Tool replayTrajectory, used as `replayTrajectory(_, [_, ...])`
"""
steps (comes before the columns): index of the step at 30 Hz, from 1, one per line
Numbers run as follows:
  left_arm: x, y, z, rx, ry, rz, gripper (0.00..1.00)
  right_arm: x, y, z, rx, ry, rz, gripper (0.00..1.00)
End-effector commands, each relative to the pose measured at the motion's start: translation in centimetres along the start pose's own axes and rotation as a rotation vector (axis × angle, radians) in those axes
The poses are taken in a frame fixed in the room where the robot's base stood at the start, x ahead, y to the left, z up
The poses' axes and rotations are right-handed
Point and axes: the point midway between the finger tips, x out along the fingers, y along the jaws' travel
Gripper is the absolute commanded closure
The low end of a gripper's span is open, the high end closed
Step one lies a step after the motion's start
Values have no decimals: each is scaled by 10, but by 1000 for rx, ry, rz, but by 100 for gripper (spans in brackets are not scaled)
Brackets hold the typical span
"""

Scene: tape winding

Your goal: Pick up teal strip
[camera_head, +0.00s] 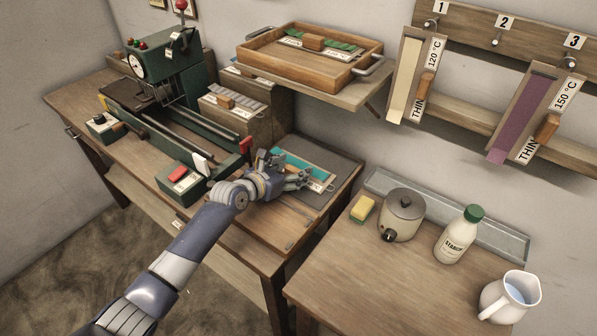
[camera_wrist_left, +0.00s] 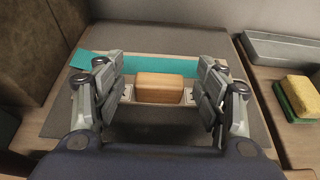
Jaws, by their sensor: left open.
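The teal strip (camera_head: 287,159) lies flat on a light backing with labels, on a dark grey mat (camera_head: 337,166) at the right end of the workbench. In the left wrist view the teal strip (camera_wrist_left: 150,63) runs across behind a wooden block (camera_wrist_left: 159,88) that sits on the backing. My left gripper (camera_head: 288,177) is above the near side of the mat. In the wrist view its open fingers (camera_wrist_left: 159,95) stand on either side of the wooden block, with nothing visibly gripped. The fingers hide parts of the strip and backing. My right gripper is not in view.
A green winding machine (camera_head: 165,65) stands left of the mat. A shelf above holds a wooden tray (camera_head: 290,66). The right table holds a sponge (camera_head: 362,209), a pot (camera_head: 401,215), a bottle (camera_head: 458,234) and a jug (camera_head: 510,297). Strips hang from wall pegs.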

Motion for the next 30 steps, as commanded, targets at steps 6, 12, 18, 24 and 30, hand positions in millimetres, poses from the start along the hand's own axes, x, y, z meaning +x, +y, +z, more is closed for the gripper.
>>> replayTrajectory(6, [2, 0, 0, 0, 0, 0, 35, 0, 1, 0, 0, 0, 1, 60])
replayTrajectory(12, [2, 0, 0, 0, 0, 0, 64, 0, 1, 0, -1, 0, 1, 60])
replayTrajectory(18, [2, 0, 0, 0, 0, 0, 85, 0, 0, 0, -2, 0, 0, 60])
replayTrajectory(24, [2, 0, 2, 0, -1, 0, 85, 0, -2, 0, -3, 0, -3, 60])
replayTrajectory(30, [-10, 0, 30, -2, -6, 0, 85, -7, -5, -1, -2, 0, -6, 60])
